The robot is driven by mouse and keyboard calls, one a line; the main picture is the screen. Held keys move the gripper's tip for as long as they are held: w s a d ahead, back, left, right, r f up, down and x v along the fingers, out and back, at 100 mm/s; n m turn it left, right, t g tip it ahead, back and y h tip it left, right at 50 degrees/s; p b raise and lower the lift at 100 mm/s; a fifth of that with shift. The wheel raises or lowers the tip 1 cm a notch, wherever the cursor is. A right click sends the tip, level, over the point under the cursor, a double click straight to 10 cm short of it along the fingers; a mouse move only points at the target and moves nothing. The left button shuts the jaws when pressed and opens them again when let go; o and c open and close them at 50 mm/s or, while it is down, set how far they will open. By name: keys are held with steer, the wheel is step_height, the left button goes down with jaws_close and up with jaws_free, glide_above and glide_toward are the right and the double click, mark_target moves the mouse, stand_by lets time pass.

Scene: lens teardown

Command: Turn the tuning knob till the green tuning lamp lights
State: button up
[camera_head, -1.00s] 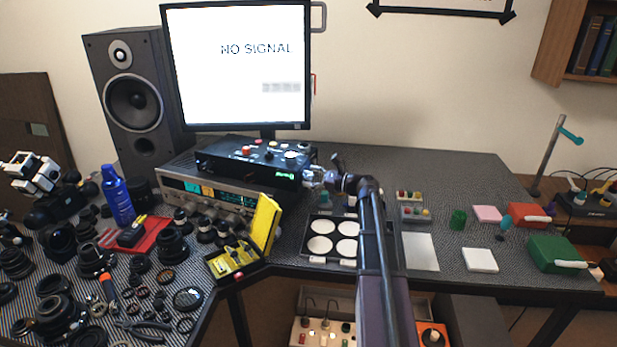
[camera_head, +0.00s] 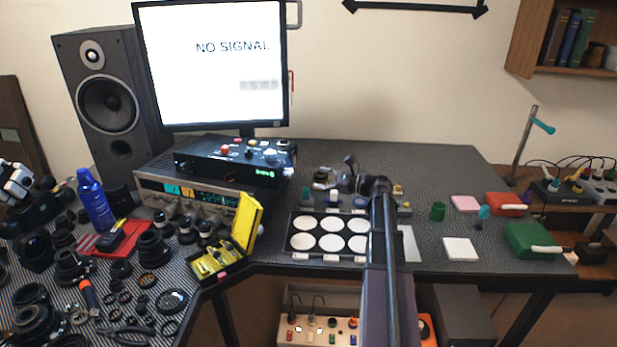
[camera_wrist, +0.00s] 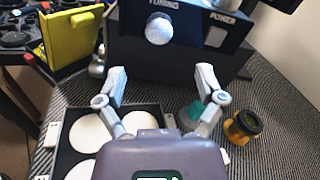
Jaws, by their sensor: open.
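The round silver tuning knob (camera_wrist: 159,28) sits under the word TUNING on the dark front of a box in the wrist view. My gripper (camera_wrist: 162,78) is open and empty; its two fingers are spread apart below the knob in that picture, not closed around it. In the head view my gripper (camera_head: 328,190) is to the right of the black box (camera_head: 225,168), with a gap between them. Green characters (camera_head: 265,173) glow on that box's front. I cannot make out a separate green tuning lamp, nor the knob, in the head view.
A tray with white discs (camera_head: 290,236) lies below my gripper. An open yellow case (camera_head: 247,222) stands left of it. The monitor (camera_head: 215,60) reads NO SIGNAL. A small amber-and-black part (camera_wrist: 242,127) stands right of my fingers. The back right of the table is clear.

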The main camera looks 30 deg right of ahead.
steer(key=shift+v, duration=0.9)
steer(key=shift+s, duration=0.1)
